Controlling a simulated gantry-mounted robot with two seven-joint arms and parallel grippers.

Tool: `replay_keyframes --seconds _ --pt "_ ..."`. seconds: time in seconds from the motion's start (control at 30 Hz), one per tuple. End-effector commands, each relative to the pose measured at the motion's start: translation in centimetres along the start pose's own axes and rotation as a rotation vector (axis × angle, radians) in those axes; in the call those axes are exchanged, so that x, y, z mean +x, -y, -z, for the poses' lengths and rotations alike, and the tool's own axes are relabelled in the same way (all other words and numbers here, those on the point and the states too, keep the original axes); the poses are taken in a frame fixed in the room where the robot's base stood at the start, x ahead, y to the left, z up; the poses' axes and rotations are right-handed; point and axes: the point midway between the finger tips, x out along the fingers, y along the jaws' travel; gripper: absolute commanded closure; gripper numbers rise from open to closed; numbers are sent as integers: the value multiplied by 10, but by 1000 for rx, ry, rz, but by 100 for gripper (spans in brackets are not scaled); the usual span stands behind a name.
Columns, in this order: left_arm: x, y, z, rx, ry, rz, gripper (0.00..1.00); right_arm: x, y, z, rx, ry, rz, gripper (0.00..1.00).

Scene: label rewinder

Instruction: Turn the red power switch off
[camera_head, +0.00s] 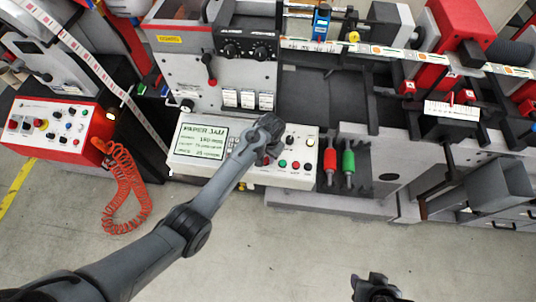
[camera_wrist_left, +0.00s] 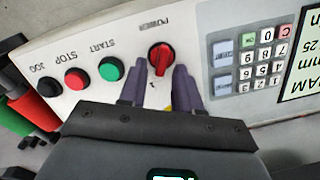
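The red power switch (camera_wrist_left: 160,58) is a round red knob under the upside-down POWER label in the left wrist view. Its pointer lies roughly along the picture's vertical. My left gripper (camera_wrist_left: 160,72) is open, with its two dark fingers pointing at the panel and the knob in line with the gap between their tips. I cannot tell whether the fingers touch it. In the head view my left gripper (camera_head: 270,142) is over the control panel (camera_head: 215,172) and hides the switch. My right gripper (camera_head: 376,288) is at the bottom edge, partly cut off.
Beside the switch are a green START button (camera_wrist_left: 112,68), a red STOP button (camera_wrist_left: 76,78) and a black JOG button (camera_wrist_left: 49,87). A keypad (camera_wrist_left: 262,60) lies on the other side. Red (camera_head: 330,162) and green (camera_head: 348,162) handles hang right of the panel.

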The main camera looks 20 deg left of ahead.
Motion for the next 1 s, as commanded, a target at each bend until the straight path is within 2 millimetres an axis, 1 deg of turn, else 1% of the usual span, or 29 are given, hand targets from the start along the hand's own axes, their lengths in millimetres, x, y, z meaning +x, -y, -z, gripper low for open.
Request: replay_keyframes --seconds 0.03,0.1,0.2,0.47,0.63,0.77,1.0 --pt "0 0 0 0 0 0 76 0 0 0 1 -1 1 57" --pt "0 0 0 0 0 0 87 0 0 0 2 -1 1 57" --pt "0 0 0 0 0 0 100 0 1 0 4 -1 3 57" --pt "0 0 0 -5 0 -1 100 -1 2 1 7 -2 5 57" --pt "-2 0 0 -39 0 -6 100 -7 1 3 7 -2 5 57" --pt "-3 1 0 -99 1 -15 100 -15 1 5 7 -2 5 57" --pt "-4 4 -1 -283 2 -40 100 -34 -1 11 3 -2 2 57"
